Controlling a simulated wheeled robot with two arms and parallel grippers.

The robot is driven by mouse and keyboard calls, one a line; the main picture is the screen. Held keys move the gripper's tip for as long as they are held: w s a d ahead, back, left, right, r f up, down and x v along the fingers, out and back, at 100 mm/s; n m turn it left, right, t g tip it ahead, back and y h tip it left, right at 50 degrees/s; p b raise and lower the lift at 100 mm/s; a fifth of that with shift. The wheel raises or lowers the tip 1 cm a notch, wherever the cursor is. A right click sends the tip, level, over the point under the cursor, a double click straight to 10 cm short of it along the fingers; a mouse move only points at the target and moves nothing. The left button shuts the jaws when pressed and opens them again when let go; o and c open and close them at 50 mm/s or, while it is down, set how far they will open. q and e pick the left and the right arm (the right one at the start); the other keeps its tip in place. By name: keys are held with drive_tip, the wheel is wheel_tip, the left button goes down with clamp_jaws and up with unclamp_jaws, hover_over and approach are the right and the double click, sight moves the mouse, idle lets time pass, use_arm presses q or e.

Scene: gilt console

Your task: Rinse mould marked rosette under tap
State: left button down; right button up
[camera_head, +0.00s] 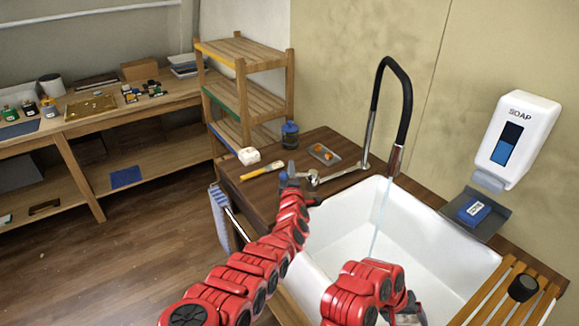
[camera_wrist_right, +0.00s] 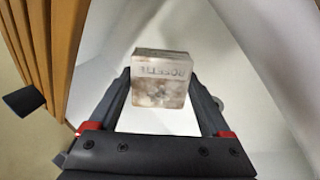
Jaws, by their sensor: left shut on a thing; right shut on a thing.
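The mould marked rosette (camera_wrist_right: 160,78) is a pale, brownish block with "ROSETTE" lettering, upside down in the right wrist view. My right gripper (camera_wrist_right: 165,95) is shut on it, inside the white sink (camera_head: 340,225). In the head view my red right arm mostly hides this gripper and the mould. The black, arched tap (camera_head: 407,100) runs a thin stream of water (camera_head: 381,215) down towards my right arm. Whether the water meets the mould is hidden. My left gripper (camera_head: 302,177) is shut on the metal tap lever (camera_head: 314,178) at the counter.
A soap dispenser (camera_head: 517,140) hangs on the wall above a blue block on a dark tray (camera_head: 475,214). A slatted wooden rack (camera_head: 512,292) with a black round item borders the sink's right.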

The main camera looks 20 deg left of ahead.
use_arm(q)
drive_tip(key=shift+d, duration=0.1)
drive_tip(key=c, duration=0.8)
unclamp_jaws()
drive_tip(key=shift+s, duration=0.1)
